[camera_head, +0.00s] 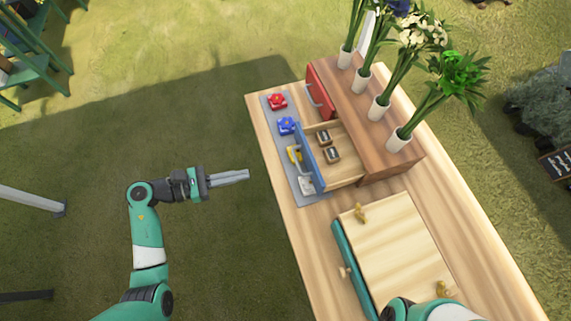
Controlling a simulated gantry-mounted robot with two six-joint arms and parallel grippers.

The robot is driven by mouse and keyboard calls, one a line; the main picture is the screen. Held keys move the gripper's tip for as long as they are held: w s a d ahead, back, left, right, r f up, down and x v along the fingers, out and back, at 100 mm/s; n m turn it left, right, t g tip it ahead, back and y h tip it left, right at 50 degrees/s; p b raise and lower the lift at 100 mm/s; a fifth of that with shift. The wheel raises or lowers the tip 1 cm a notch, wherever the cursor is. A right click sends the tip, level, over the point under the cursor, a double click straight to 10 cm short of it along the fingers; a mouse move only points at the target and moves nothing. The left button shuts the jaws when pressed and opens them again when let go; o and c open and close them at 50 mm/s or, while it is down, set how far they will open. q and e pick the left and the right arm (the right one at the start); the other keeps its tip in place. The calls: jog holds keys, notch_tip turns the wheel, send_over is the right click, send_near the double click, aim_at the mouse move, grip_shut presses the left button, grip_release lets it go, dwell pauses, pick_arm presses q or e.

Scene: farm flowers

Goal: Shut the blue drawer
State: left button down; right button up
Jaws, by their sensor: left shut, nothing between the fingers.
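The blue drawer (309,158) is pulled out of the wooden cabinet (378,119), its blue front facing left with a pale handle (298,161). Two small brown-framed dark items (328,145) lie inside it. My left gripper (247,175) is shut and empty, pointing right, left of the table edge and apart from the drawer front. Part of my right arm shows at the bottom edge; its gripper is out of view.
A red drawer front (320,91) is beside the blue one. A grey strip (290,145) holds red, blue, yellow and white pieces. Vases of flowers (398,139) stand on the cabinet. A teal-fronted wooden box (395,235) is nearer me. Grass lies left of the table.

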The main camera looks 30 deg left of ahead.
pick_arm(q)
jog(key=b+x, duration=0.1)
jog(key=x, duration=0.3)
jog(key=b+x, duration=0.1)
jog(key=x, duration=0.4)
jog(key=a+b+x, duration=0.1)
jog(key=x, duration=0.3)
jog(key=shift+w+d+f, duration=0.3)
jog(key=shift+w+f, duration=0.15)
jog(key=shift+w, duration=0.1)
pick_arm(e)
notch_tip(320, 180, down, 4)
jog(key=shift+w+a+f, duration=0.1)
